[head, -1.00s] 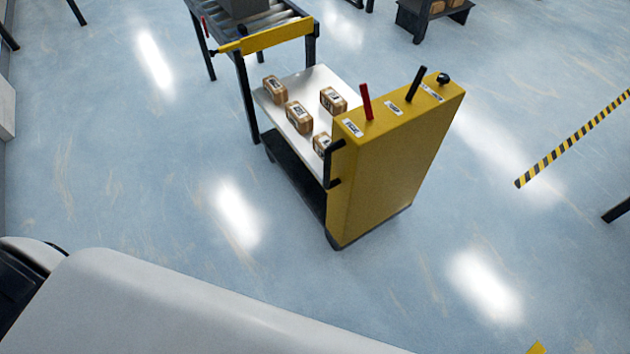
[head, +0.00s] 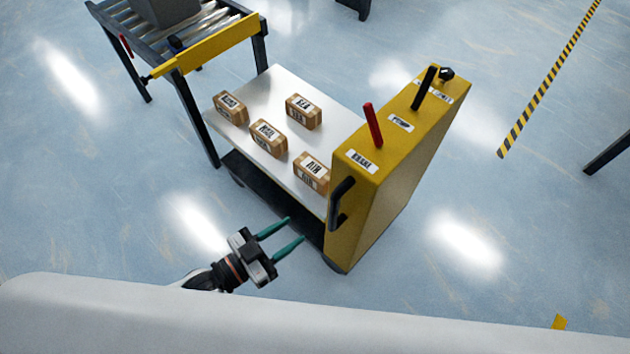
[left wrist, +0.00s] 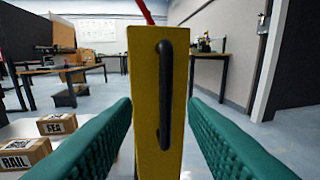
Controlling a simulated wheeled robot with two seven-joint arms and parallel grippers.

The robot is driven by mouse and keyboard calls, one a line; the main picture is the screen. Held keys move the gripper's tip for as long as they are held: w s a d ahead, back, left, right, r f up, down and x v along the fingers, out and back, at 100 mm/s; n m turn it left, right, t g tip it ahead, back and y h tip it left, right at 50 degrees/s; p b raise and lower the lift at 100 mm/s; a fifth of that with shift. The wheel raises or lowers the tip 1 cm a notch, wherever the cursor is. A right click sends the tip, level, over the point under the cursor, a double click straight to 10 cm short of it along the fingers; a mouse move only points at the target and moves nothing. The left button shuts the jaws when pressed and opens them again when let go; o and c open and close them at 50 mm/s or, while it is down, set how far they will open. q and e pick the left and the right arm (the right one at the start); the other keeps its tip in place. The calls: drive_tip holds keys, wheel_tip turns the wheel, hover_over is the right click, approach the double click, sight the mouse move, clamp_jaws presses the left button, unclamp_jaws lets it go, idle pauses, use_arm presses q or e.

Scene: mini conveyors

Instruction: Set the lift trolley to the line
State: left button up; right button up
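The lift trolley has a yellow upright console (head: 385,175) and a pale platform (head: 255,95) carrying several labelled cartons, one of them a carton (head: 312,172) nearest the console. A red lever (head: 373,124) and a black lever (head: 424,88) stand on the console top. A black handle (head: 341,202) is on its side. My left gripper (head: 295,231) is open and empty, left of the handle and apart from it. In the left wrist view the upright handle (left wrist: 166,95) lies between the two green fingers. My right gripper is not in view.
A roller conveyor (head: 205,30) with a yellow end bar (head: 210,48) and a grey box (head: 168,10) stands beyond the platform's far end. Black-yellow floor tape (head: 548,80) runs at the right. Floor around the console's right side is clear.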

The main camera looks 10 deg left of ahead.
sight(331, 207)
use_arm(q)
drive_tip(key=shift+h, duration=0.3)
drive_tip(key=w+d, duration=0.1)
drive_tip(key=w+d+r, duration=0.1)
drive_tip(key=d, duration=0.1)
drive_tip(key=w+d, duration=0.1)
drive_tip(key=shift+d+r, duration=0.2)
drive_tip(key=shift+r, duration=0.2)
drive_tip(key=x, duration=0.5)
drive_tip(key=shift+w+d+f, duration=0.1)
drive_tip(key=shift+w+d, duration=0.1)
drive_tip(key=shift+w, duration=0.05)
drive_tip(key=shift+w+d, duration=0.35)
drive_tip(key=shift+d, duration=0.05)
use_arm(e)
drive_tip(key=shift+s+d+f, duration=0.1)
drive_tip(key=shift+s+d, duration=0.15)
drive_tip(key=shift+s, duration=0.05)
use_arm(q)
drive_tip(key=c, duration=0.7)
clamp_jaws()
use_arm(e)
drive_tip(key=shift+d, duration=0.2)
